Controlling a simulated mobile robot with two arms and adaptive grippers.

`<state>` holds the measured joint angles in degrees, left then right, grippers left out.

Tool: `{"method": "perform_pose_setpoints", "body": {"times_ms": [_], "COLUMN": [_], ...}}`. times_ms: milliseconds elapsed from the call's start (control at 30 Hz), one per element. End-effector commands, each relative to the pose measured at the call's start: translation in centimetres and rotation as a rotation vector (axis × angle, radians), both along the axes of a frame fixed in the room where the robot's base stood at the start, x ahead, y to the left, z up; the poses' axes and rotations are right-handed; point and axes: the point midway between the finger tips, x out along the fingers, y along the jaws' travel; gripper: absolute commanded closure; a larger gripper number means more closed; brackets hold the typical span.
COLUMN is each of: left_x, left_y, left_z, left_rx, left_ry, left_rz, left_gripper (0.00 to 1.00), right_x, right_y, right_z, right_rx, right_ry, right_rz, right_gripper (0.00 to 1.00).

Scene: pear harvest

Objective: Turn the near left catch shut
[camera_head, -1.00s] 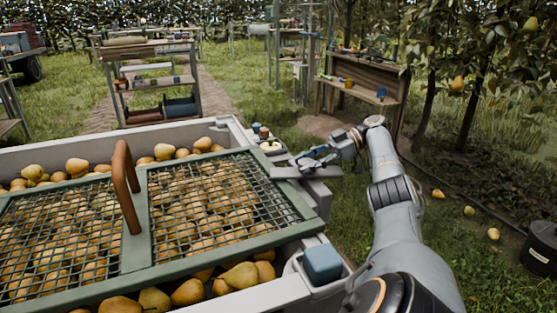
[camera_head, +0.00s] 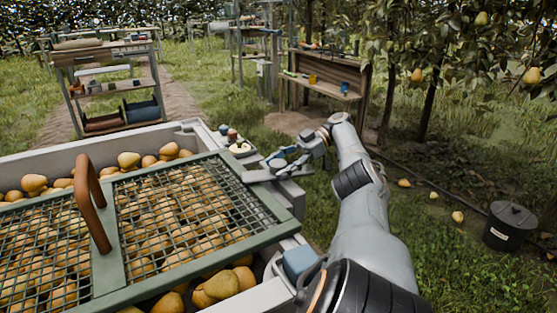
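A green-framed mesh lid (camera_head: 263,238) with a brown arched handle (camera_head: 91,203) lies over a grey bin (camera_head: 95,147) full of pears (camera_head: 160,222). The near left part of the lid and bin is cut off by the picture's edge, and I cannot make out a catch there. My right gripper (camera_head: 277,166) is beyond the lid's right side, just above a grey ledge at the bin's far right corner. Its fingers look apart, with nothing seen between them. My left gripper is out of view.
Small pots and a pale dish (camera_head: 240,148) stand on the ledge by the gripper. A blue block (camera_head: 299,262) sits at the bin's near right corner. A wooden bench (camera_head: 322,85), a shelf rack (camera_head: 110,88) and a black bucket (camera_head: 509,226) stand farther off on grass.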

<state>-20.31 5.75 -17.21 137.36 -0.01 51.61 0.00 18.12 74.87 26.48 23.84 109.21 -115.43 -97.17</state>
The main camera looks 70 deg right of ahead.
Motion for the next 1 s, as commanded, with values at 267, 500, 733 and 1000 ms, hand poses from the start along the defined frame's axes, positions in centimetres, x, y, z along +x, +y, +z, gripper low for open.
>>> {"method": "perform_pose_setpoints", "body": {"times_ms": [267, 500, 733, 1000], "left_x": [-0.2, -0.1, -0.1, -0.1], "left_y": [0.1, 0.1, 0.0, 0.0], "left_z": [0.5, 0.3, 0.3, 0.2], "left_rx": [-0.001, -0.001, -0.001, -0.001], "left_ry": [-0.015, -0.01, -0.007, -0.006], "left_rz": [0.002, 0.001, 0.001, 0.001], "left_gripper": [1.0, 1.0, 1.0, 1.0], "right_x": [0.1, 0.0, 0.0, 0.0], "right_y": [-0.1, -0.1, -0.1, -0.1], "right_z": [0.4, 3.1, 8.4, 10.0], "right_rx": [-0.004, -0.01, -0.008, -0.004], "right_ry": [-0.009, -0.009, -0.008, -0.007], "right_rz": [-0.002, -0.002, -0.004, -0.004], "right_gripper": [0.31, 0.31, 0.31, 0.31]}}
